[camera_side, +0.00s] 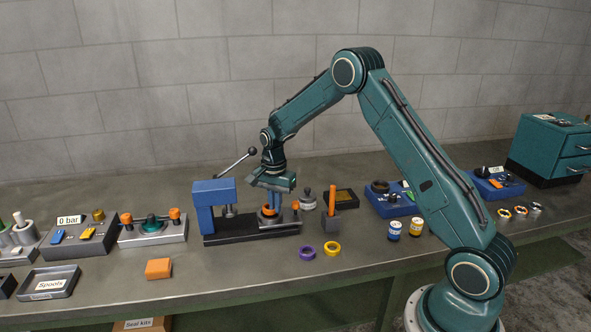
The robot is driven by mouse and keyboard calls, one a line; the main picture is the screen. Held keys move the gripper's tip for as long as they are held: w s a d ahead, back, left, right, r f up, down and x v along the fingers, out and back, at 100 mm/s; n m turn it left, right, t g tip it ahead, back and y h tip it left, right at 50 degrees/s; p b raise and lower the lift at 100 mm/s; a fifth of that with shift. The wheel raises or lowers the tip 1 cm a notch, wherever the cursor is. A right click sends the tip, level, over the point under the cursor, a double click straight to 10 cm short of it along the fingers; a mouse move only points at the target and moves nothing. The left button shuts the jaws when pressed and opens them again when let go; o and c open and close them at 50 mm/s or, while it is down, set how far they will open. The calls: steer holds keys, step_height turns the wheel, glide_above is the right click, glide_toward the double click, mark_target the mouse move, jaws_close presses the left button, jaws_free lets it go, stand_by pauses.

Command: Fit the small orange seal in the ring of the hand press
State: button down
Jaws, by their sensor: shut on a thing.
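The hand press (203,212) has a blue frame on a long black base, and a lever with a black ball rises behind it. My gripper (269,207) points down over the right part of that base. It is shut on a small orange seal (268,211), which shows only partly at the fingertips. The seal is at the ring (268,220) on the press base. The fingers and the small size hide whether the seal sits in the ring or just above it.
A purple ring (307,253) and a yellow-orange ring (332,248) lie on the bench in front. A grey block with an upright orange tool (332,198) stands to the right of the press. An orange block (159,268) lies at front left.

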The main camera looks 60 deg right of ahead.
steer(key=shift+f, duration=0.25)
steer(key=c, duration=1.1)
jaws_free()
steer(key=shift+r, duration=0.15)
steer(key=shift+r, duration=3.4)
